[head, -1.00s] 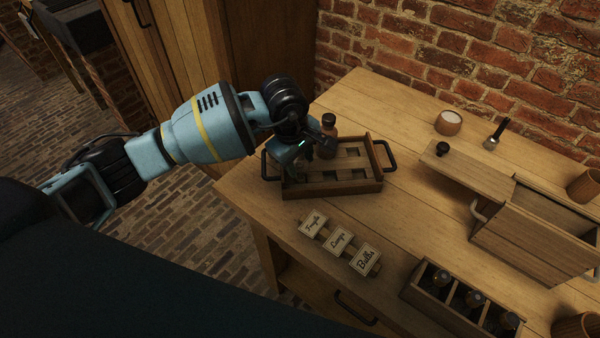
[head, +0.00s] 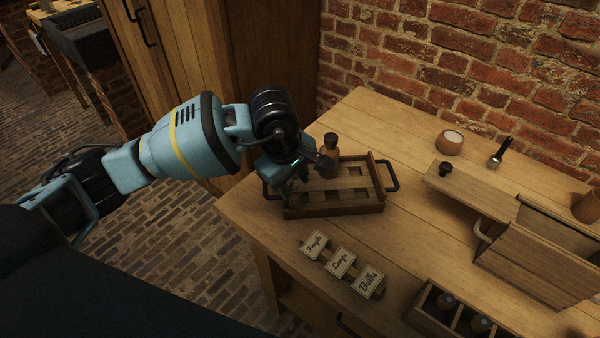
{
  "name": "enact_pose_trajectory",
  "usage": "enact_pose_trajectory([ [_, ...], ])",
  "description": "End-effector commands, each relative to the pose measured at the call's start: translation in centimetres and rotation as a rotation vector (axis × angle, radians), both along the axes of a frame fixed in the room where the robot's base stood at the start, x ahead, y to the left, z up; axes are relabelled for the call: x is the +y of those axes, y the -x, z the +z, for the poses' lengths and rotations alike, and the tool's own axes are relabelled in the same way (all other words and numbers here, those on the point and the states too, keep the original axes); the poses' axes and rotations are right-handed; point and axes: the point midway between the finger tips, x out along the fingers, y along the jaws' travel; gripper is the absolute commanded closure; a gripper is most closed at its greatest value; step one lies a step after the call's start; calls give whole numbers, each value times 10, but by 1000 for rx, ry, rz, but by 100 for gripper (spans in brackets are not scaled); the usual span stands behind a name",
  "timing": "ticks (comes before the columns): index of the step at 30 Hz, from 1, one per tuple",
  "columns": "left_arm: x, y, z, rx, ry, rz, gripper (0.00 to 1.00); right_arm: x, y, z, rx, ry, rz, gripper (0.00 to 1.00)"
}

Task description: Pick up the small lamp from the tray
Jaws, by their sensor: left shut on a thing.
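The wooden tray (head: 345,209) with dark handles stands on the bench and has several square openings in its slatted top. My left gripper (head: 297,181) is over the tray's left end, pointing down. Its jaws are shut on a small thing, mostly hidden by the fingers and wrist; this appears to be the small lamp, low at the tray. I cannot tell whether it is clear of its slot. A brown bottle (head: 329,160) with a dark cap stands at the back of the tray, close to the right of the gripper. My right gripper is not in view.
Three lettered tags (head: 342,262) lie in front of the tray. A divided box (head: 428,318) with dark-topped jars is at the lower right. A wooden chest (head: 535,262), a round pot (head: 449,143) and a brush (head: 500,154) are on the right. A brick wall bounds the back.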

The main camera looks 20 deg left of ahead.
Motion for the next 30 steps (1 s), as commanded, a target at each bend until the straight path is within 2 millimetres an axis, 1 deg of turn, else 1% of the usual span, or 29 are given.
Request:
enact_pose_trajectory([
  [1, 1, 8, 0, 1, -1, -3, 88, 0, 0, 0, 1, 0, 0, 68],
  [8, 3, 45, 3, 1, 0, -4, 88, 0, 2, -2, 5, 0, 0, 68],
  [15, 6, 87, 6, 2, -1, -3, 88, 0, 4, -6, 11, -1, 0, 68],
  [18, 7, 100, 8, 2, -1, -2, 88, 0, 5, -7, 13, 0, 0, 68],
  [24, 8, 115, 10, 1, 0, -1, 88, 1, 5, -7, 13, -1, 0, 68],
  [30, 8, 119, 10, 1, -1, -1, 88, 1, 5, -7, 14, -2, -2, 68],
])
